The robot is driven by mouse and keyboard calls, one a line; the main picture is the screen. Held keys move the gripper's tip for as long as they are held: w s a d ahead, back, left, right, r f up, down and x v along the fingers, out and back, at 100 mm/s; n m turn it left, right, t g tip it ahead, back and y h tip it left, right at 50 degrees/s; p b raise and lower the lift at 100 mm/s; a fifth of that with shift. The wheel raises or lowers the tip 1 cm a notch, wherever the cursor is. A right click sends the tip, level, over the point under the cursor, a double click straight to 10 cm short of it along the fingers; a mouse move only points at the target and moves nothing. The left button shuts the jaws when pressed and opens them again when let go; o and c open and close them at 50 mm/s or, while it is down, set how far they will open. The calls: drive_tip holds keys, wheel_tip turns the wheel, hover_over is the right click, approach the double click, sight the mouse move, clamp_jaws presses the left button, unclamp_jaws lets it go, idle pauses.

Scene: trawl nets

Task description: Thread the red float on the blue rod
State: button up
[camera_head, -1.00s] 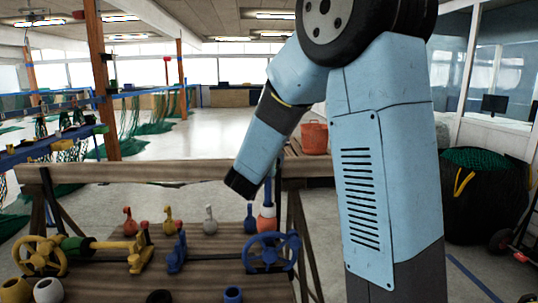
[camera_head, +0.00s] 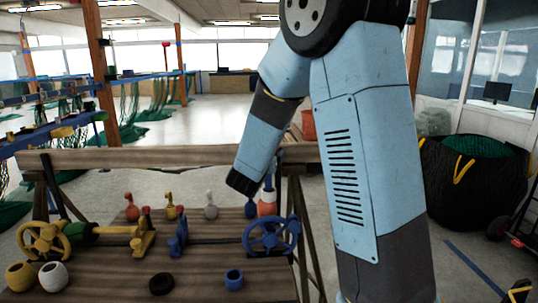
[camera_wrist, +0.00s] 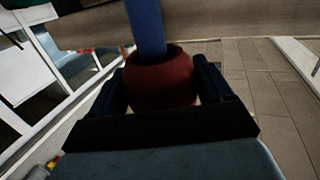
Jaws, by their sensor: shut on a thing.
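In the wrist view, the red float (camera_wrist: 162,82) sits between the two jaws of my gripper (camera_wrist: 163,95), which is shut on it. The blue rod (camera_wrist: 147,25) runs down from the top of that view to the float's open top. Its lower part is hidden behind the near rim, and it appears to stand inside the hole. In the head view, the blue rod (camera_head: 268,181) shows just right of my dark gripper end (camera_head: 240,182). Red and white shapes show low on the rod; their exact stacking is too small to tell.
A wooden bench holds a blue handwheel (camera_head: 272,236), a yellow handwheel (camera_head: 44,241), several small bottle-shaped pieces, a blue cup (camera_head: 233,279), a white pot (camera_head: 53,276) and a black ring (camera_head: 161,284). A wooden rail (camera_head: 150,157) crosses behind. A black net bag (camera_head: 470,195) stands right.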

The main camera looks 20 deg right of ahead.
drive_tip(key=o, duration=1)
drive_tip(key=shift+a, duration=0.1)
drive_tip(key=v, duration=1.3)
drive_tip(key=shift+s+a, duration=0.2)
drive_tip(key=shift+s, duration=0.15)
